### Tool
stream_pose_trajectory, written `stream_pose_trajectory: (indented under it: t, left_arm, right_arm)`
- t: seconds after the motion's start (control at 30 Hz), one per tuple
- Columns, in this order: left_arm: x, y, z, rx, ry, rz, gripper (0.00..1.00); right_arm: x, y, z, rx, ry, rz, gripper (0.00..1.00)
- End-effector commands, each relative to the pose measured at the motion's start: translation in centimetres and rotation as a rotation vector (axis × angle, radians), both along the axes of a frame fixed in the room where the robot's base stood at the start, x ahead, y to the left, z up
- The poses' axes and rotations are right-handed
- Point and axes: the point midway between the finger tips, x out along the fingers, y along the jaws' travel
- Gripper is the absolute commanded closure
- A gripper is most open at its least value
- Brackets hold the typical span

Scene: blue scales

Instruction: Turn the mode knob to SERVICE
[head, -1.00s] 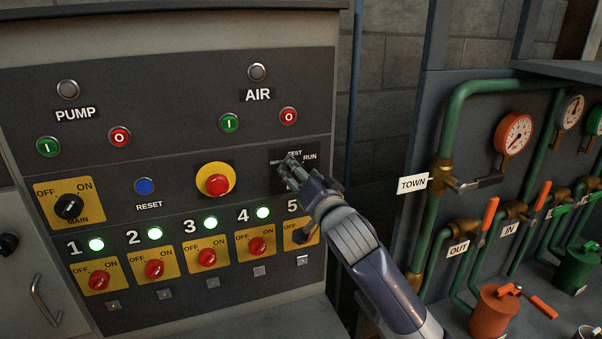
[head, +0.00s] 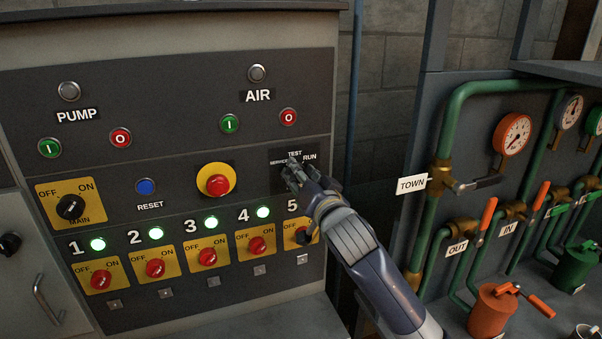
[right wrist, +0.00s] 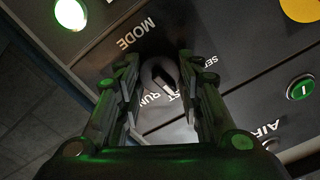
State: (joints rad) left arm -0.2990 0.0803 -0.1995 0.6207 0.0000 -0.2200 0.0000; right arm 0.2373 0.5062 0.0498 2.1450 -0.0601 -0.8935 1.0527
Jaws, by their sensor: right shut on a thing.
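The mode knob (right wrist: 160,72) is a dark round knob on the black panel, between the two fingers of my right gripper (right wrist: 160,82) in the right wrist view. The fingers are shut on it from both sides. A pale mark on the knob lies near the TEST lettering, but I cannot tell its exact setting. Around it are the labels MODE, SERVICE, TEST and RUN, partly covered by the fingers. In the head view my right gripper (head: 292,175) is at the panel just below these labels and hides the knob. My left gripper is out of view.
A red emergency button (head: 217,185) on a yellow plate sits left of the knob. The fifth small switch (head: 303,236) is close below my wrist. AIR buttons (head: 288,117) are above. Green pipes (head: 447,130) and a TOWN tag (head: 411,185) stand right of my arm.

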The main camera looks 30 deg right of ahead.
Motion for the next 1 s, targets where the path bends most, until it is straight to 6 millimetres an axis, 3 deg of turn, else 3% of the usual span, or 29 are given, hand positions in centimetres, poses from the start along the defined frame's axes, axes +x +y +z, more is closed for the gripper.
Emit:
stream_pose_trajectory:
  t: [0.6,1.0]
  left_arm:
    - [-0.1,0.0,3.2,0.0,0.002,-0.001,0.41]
    - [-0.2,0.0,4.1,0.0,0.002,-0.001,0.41]
  right_arm:
    - [0.0,0.2,0.2,-0.51,0.126,-0.001,0.9]
    - [0.1,0.2,0.1,-0.698,0.17,0.0,0.9]
